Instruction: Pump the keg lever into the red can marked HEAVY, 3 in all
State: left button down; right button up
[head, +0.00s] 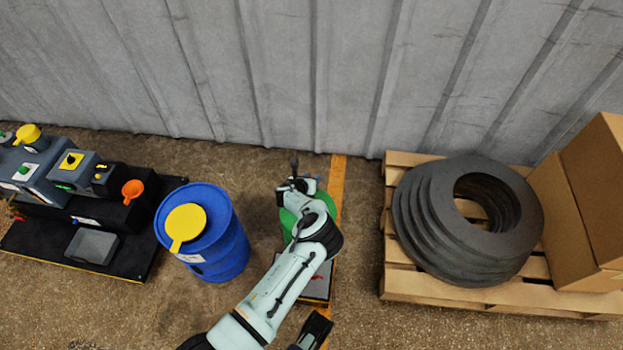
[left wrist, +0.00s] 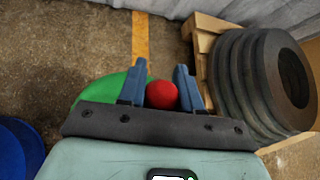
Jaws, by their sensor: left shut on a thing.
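A green keg (head: 288,222) stands on the floor near the yellow line, partly hidden under my left arm; its green top shows in the left wrist view (left wrist: 98,92). My left gripper (head: 296,184) is over the keg. In the left wrist view, my left gripper (left wrist: 160,92) is shut on a round red knob (left wrist: 161,95), which looks like the lever's end. The lever's shaft is hidden. I cannot make out a red can marked HEAVY in either view. My right gripper does not show clearly.
A blue drum (head: 232,252) with a yellow round piece (head: 185,222) on top stands left of the keg. A pallet (head: 400,270) with stacked grey rings (head: 425,225) and cardboard boxes is right. Machinery (head: 105,205) stands far left. A corrugated wall (head: 300,70) closes the back.

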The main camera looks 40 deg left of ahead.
pick_arm(q)
jog(key=shift+s+a+f, duration=0.1)
jog(key=shift+s+f, duration=0.4)
jog(key=shift+f, duration=0.1)
jog(key=c, duration=0.8)
grip_release()
jog(key=shift+r, duration=0.55)
jog(key=p+v, duration=0.2)
jog(key=v, duration=0.4)
jog(key=shift+s+r+p, duration=0.15)
jog(key=shift+r+p, duration=0.1)
jog(key=shift+p, duration=0.15)
jog(key=p+v, duration=0.1)
jog(key=v, duration=0.5)
jog(key=shift+s+f, duration=0.15)
jog(key=shift+s, duration=0.05)
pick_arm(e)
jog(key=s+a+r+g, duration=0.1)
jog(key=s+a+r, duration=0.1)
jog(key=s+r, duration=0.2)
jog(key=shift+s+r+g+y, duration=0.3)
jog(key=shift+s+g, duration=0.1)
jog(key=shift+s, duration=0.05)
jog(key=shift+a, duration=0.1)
